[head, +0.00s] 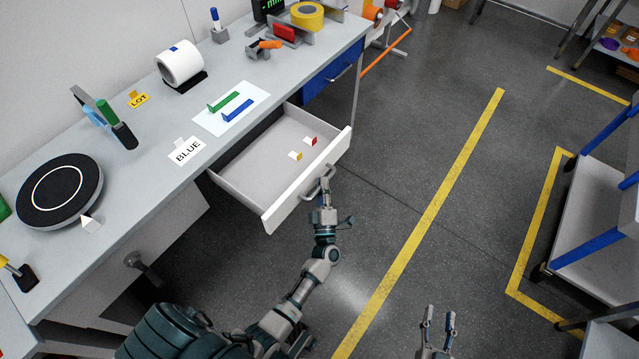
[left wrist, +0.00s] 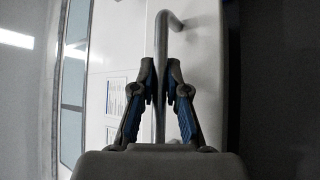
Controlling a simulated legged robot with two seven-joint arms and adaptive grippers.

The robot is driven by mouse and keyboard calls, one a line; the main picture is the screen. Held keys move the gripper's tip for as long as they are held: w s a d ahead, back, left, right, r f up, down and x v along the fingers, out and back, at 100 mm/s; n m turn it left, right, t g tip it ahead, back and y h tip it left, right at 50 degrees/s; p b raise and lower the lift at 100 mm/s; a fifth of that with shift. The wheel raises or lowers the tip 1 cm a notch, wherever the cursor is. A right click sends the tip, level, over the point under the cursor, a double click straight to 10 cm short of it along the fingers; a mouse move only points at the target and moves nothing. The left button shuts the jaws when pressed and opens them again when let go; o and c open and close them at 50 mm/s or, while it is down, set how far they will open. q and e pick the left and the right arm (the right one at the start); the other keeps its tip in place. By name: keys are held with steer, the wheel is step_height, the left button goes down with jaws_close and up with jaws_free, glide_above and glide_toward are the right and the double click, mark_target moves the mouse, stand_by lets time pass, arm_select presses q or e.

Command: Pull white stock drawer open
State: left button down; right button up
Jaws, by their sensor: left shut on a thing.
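The white stock drawer (head: 245,165) is pulled out from under the grey workbench, with its inside showing. A small red and white block (head: 310,141) and a small yellow and white block (head: 295,155) lie in it. My left gripper (head: 325,190) is shut on the drawer's bar handle (head: 318,186) at the front panel. In the left wrist view the handle (left wrist: 161,70) runs between the two fingers of my left gripper (left wrist: 161,92). My right gripper (head: 438,318) is at the bottom of the head view, fingers apart and empty, over the floor.
The workbench (head: 225,75) carries a black round turntable (head: 60,190), a white roll (head: 180,65) and a BLUE card (head: 187,150). A blue drawer (head: 328,75) is closed beyond the white one. A blue and white cart (head: 590,210) stands right. The floor between is clear.

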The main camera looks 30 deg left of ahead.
arm_select(q)
steer(key=shift+s+d+f, duration=0.1)
steer(key=shift+d+f, duration=0.1)
steer(key=shift+d, duration=0.45)
steer(key=c, duration=1.4)
jaws_free()
steer(key=shift+a, duration=0.3)
steer(key=shift+c, duration=0.2)
steer(key=shift+a+f, duration=0.1)
steer(key=shift+a, duration=0.35)
steer(key=shift+d, duration=0.35)
steer(key=v, duration=1.2)
steer(key=shift+d, duration=0.35)
arm_select(e)
steer(key=shift+d+f, duration=0.15)
steer(key=shift+d, duration=0.45)
arm_select(q)
steer(key=shift+a, duration=0.35)
arm_select(e)
steer(key=shift+a, duration=0.35)
